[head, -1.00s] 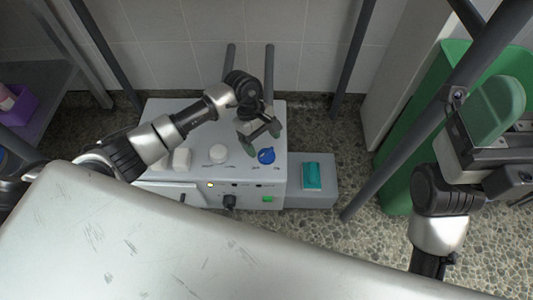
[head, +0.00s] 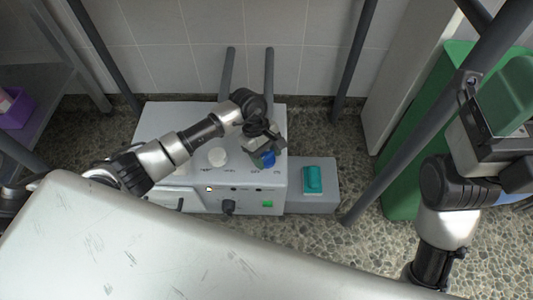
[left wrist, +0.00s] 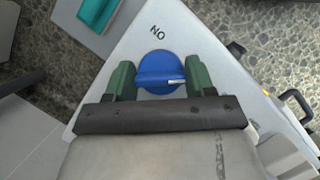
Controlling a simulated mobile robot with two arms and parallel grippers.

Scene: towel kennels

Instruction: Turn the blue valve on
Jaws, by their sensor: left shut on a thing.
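The blue valve (head: 268,159) is a round knob with a raised ridge on top of the grey machine (head: 160,120). In the left wrist view the valve (left wrist: 160,72) sits between the two green fingers of my left gripper (left wrist: 159,80), which is shut on it. The white mark on its ridge lies at the right side of the knob. The ON label (left wrist: 157,32) is beyond the knob, upside down in that view. In the head view my left gripper (head: 264,151) partly hides the valve. My right gripper (head: 505,105) is at the right, its opening unclear.
A teal object (head: 313,180) lies on a grey block right of the machine. A pale table (head: 150,250) fills the foreground. Dark poles and a green bin (head: 405,190) stand at the right.

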